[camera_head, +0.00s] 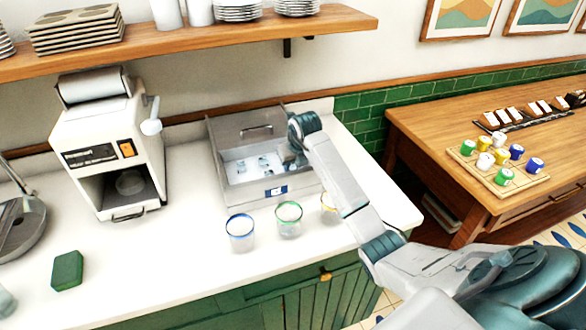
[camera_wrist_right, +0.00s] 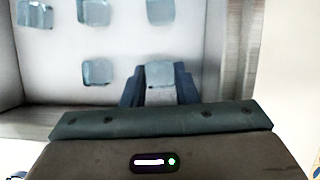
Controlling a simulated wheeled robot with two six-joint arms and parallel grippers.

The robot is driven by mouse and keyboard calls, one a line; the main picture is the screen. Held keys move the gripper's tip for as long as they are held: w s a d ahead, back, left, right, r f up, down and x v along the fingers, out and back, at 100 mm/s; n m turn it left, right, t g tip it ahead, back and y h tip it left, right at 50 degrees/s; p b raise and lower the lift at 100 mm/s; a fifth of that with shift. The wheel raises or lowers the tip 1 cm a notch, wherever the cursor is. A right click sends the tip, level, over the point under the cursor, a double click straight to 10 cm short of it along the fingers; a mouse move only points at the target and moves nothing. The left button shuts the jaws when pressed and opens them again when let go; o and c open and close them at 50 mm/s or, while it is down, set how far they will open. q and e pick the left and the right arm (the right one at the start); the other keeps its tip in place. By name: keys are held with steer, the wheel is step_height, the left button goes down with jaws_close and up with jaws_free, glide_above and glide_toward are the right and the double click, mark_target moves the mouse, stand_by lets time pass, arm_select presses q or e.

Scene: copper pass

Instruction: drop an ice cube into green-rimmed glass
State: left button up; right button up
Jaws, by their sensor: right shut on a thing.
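The green-rimmed glass (camera_head: 288,221) stands upright on the white counter, between a blue-rimmed glass (camera_head: 240,234) and a yellow-rimmed glass (camera_head: 327,209) partly covered by my right arm. Behind them is a steel ice bin (camera_head: 238,197) with several pale blue ice cubes on its white floor. My right gripper (camera_head: 293,162) reaches down into the bin's right side, its fingertips hard to make out there. In the right wrist view, its fingers (camera_wrist_right: 158,88) are shut on an ice cube (camera_wrist_right: 160,73). Other cubes (camera_wrist_right: 97,71) lie apart from it. My left gripper is not in view.
A white machine (camera_head: 108,150) stands left of the bin, and a green block (camera_head: 67,270) lies on the counter at the left. A wooden shelf (camera_head: 190,43) runs above. A wooden table (camera_head: 440,137) with small cups is at the right.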

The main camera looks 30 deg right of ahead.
mark_target(293, 165)
step_height(293, 165, up, 8)
steer(key=b, duration=0.3)
steer(key=shift+r, duration=0.5)
